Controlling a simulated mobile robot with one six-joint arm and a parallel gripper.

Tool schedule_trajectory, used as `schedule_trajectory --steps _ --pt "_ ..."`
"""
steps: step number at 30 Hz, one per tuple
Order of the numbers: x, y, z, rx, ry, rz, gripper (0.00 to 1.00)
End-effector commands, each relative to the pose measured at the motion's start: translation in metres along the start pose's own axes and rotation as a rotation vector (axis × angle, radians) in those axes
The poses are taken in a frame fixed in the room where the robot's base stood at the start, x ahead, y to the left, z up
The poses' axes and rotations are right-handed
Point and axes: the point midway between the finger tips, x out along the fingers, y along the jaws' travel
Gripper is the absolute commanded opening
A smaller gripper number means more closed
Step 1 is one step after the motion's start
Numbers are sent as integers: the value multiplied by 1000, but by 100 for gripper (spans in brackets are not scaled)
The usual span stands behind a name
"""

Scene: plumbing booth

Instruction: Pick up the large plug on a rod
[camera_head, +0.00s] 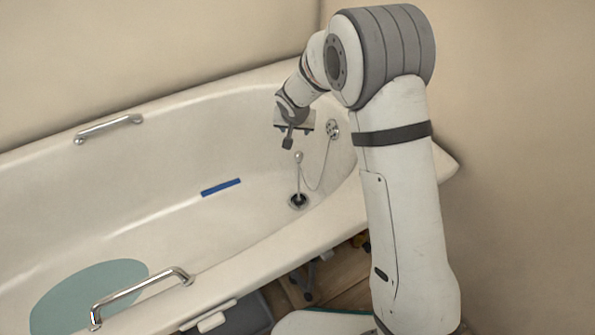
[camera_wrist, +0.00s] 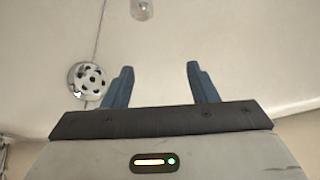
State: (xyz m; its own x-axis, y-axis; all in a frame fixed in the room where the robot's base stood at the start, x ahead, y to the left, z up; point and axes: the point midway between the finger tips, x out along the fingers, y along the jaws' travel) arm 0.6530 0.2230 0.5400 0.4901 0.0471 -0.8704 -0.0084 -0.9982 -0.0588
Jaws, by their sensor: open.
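The large plug on a rod (camera_head: 299,180) stands upright in the bathtub, its lower end at the dark drain and a pale round knob on top. In the wrist view the knob (camera_wrist: 141,9) shows at the top edge, beyond the fingertips; the rod and plug body are hidden or out of frame there. My gripper (camera_head: 288,143) is above the knob and apart from it. In the wrist view its two blue-grey fingers (camera_wrist: 160,68) are spread, with nothing between them.
A perforated overflow plate (camera_head: 333,129) is on the tub's end wall, with a thin chain hanging towards the plug. A blue strip (camera_head: 221,187) and a teal mat (camera_head: 88,293) lie in the tub. Metal grab rails (camera_head: 110,128) are on both long rims.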

Motion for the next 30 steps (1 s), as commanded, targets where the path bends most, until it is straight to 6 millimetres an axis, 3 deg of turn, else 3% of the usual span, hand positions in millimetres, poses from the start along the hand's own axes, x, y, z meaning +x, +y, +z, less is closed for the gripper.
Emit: schedule_trajectory --steps 1,3,7,17,24,30 --pt "18 6 22 16 -42 29 53" --pt "29 14 40 37 -83 62 53" --pt "42 21 56 58 -117 93 53" --pt "74 26 58 63 -119 97 53" --pt "110 29 58 63 -118 96 53" --pt "115 30 57 63 -117 96 53"
